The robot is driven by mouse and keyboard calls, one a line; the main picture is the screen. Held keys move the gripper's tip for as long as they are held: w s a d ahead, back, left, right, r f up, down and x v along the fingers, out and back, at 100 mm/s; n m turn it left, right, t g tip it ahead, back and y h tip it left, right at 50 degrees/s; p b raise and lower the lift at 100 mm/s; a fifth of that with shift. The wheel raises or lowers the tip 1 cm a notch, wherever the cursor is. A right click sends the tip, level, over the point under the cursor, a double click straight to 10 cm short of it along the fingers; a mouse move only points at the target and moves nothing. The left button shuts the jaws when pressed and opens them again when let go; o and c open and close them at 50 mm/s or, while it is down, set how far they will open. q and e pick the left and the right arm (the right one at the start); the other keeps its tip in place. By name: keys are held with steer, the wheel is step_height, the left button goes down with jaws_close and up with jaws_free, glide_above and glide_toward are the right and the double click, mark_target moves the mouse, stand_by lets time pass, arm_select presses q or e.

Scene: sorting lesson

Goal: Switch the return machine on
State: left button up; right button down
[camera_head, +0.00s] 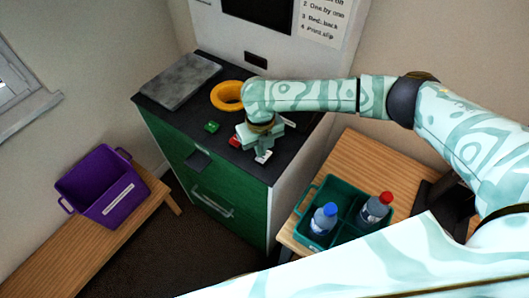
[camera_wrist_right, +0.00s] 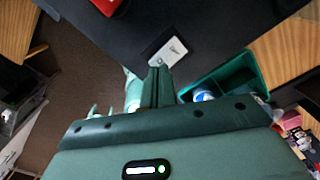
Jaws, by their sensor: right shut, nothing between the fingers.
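The return machine (camera_head: 165,150) has a green front, a dark top and a tall light back panel with a dark screen. On its top are a green button (camera_head: 211,127), a red button (camera_head: 235,141) and a small white switch (camera_head: 263,157) near the front right edge. My right gripper (camera_head: 260,147) is shut and empty, pointing down over the top close to the white switch and partly covering the area. In the right wrist view the white switch (camera_wrist_right: 169,52) lies just beyond the shut fingertips (camera_wrist_right: 158,66); I cannot tell whether they touch. My left gripper is not in view.
A yellow ring (camera_head: 227,95) and a grey panel (camera_head: 178,80) are on the machine top. A teal crate (camera_head: 323,190) with a blue-capped bottle (camera_head: 323,220) and a red-capped bottle (camera_head: 374,211) stands on the right wooden table. A purple crate (camera_head: 98,187) sits on the left bench.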

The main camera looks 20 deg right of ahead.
steer(key=shift+f+b, duration=0.55)
steer(key=shift+f, duration=0.45)
stand_by(0.9)
steer(key=shift+s, duration=0.1)
steer(key=shift+r+p, duration=0.55)
steer(key=shift+p, duration=0.1)
step_height(320, 180, up, 6)
steer(key=p, duration=0.6)
steer(key=shift+p, duration=0.3)
steer(key=shift+f, duration=0.1)
